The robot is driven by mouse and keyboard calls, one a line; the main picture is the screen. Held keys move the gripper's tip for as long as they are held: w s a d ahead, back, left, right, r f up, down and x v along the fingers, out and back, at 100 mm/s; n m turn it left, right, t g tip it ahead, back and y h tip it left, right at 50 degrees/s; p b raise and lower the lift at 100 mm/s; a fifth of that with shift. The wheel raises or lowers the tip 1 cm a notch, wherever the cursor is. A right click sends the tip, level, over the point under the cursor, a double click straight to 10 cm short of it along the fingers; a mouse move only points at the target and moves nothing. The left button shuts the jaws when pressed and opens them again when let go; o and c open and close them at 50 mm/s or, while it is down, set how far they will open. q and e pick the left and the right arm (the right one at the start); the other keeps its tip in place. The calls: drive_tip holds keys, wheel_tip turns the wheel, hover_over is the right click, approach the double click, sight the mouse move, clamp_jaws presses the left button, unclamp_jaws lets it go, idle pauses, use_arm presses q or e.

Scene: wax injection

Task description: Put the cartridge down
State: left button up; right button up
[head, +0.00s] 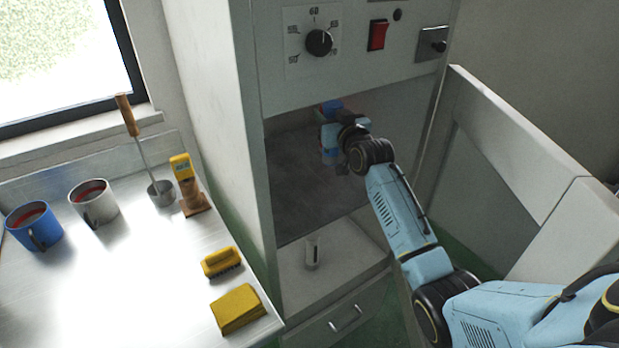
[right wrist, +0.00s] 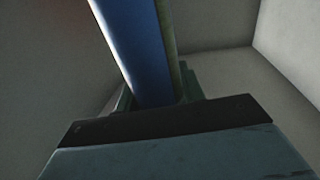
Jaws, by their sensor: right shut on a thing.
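My right gripper (head: 331,134) is inside the open chamber of the grey cabinet (head: 220,120), and the forearm covers part of it. It is shut on a blue cartridge (right wrist: 137,45), which rises from between the fingers in the right wrist view. In the head view a small blue part of the cartridge (head: 331,105) shows just above the gripper. The rest is hidden, and I cannot tell whether its lower end touches anything. My left gripper is out of view.
The chamber walls are close around my gripper. An open door (head: 520,160) stands at right. A small pale holder (head: 313,253) sits on the ledge below the chamber.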

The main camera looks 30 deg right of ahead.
wheel_tip(320, 180, down, 10)
drive_tip(key=b, duration=0.2)
drive_tip(key=shift+w+d+r, duration=0.2)
drive_tip(key=shift+d, duration=0.05)
drive_tip(key=o, duration=1.2)
drive_tip(key=shift+f, duration=0.15)
drive_tip(key=shift+r, duration=0.2)
use_arm(q)
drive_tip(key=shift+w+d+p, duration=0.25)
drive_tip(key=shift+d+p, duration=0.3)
drive_tip(key=shift+p, duration=0.55)
use_arm(e)
drive_tip(key=s, duration=0.4)
drive_tip(key=s+a, duration=0.1)
drive_tip(key=s, duration=0.7)
drive_tip(key=shift+a+f, duration=0.1)
drive_tip(key=shift+a, duration=0.1)
